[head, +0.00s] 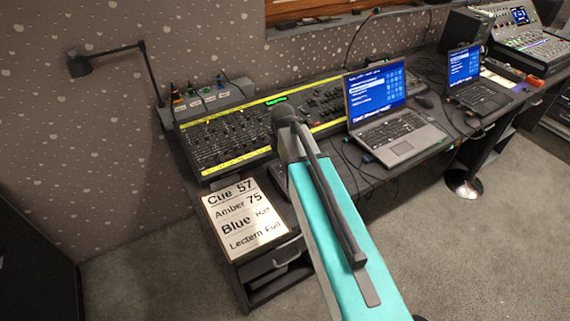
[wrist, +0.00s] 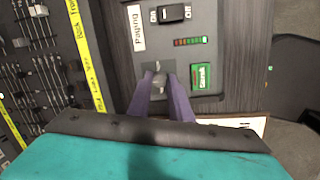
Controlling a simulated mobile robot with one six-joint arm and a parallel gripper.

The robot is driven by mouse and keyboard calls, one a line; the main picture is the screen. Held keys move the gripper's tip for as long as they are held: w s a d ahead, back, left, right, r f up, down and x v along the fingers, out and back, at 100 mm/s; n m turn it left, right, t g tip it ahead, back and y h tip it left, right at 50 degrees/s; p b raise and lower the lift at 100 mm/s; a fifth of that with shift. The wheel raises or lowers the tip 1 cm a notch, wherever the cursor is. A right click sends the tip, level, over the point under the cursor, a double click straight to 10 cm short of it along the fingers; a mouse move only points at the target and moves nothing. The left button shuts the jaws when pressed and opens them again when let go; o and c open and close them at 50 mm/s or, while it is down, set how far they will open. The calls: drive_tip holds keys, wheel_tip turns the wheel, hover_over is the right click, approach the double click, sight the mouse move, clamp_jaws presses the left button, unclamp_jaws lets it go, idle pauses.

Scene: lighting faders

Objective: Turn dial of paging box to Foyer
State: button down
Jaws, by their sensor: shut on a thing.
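The paging box (wrist: 220,45) fills the upper middle of the wrist view, with a white "Paging" label (wrist: 137,28). Its small grey dial (wrist: 159,80) sits on a dark square plate. My gripper (wrist: 160,84) is shut on the dial, with its two purple fingers on either side of it. The fingers hide part of the dial and its surround, so I cannot read a Foyer mark or tell where the dial points. In the head view my teal arm hides the gripper and the dial.
An on/off switch (wrist: 174,13), an LED bar (wrist: 191,41) and a green-framed button (wrist: 201,77) lie close to the fingers. The fader desk (head: 230,138) is to the left. A cue sheet (head: 243,219) and a laptop (head: 398,135) flank my arm.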

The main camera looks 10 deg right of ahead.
drive_tip(key=shift+a, duration=0.15)
drive_tip(key=c, duration=1.7)
unclamp_jaws()
drive_tip(key=shift+s, duration=0.1)
drive_tip(key=shift+o, duration=0.4)
drive_tip(key=shift+r, duration=0.1)
drive_tip(key=d+b+v, duration=0.1)
drive_tip(key=b+v, duration=0.1)
drive_tip(key=v, duration=1.1)
drive_tip(key=shift+a+r, duration=0.3)
drive_tip(key=shift+a, duration=0.1)
